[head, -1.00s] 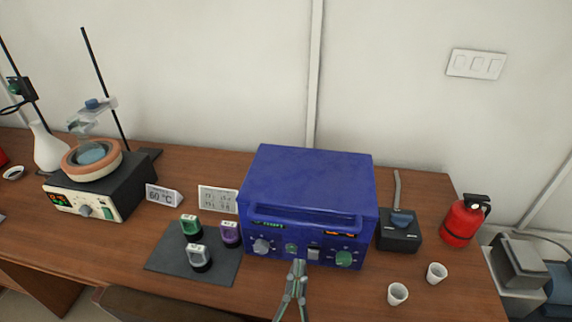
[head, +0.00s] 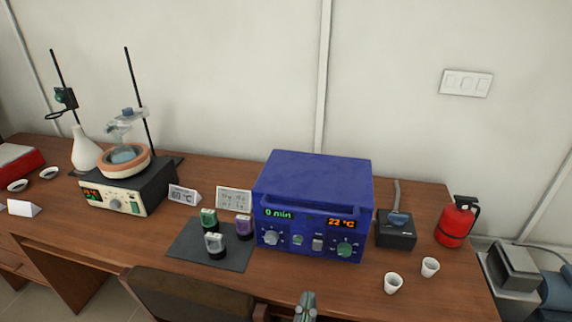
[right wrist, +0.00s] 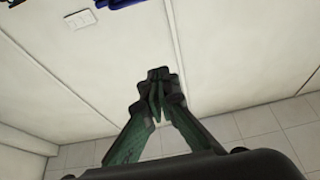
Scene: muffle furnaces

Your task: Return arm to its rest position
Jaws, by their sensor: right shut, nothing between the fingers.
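My right gripper (head: 306,304) shows at the bottom edge of the head view, in front of the blue muffle furnace (head: 312,205) and apart from it. In the right wrist view its fingers (right wrist: 158,80) are shut with nothing between them, against a bare wall. The furnace's door is closed, and its displays read 0 min and 22 °C. A sliver of blue, likely the furnace, shows at the top of the right wrist view. My left gripper is not in view.
A dark mat (head: 190,250) holds several small bottles. A heating device (head: 118,195) stands left. A chair (head: 190,295) is at the front.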

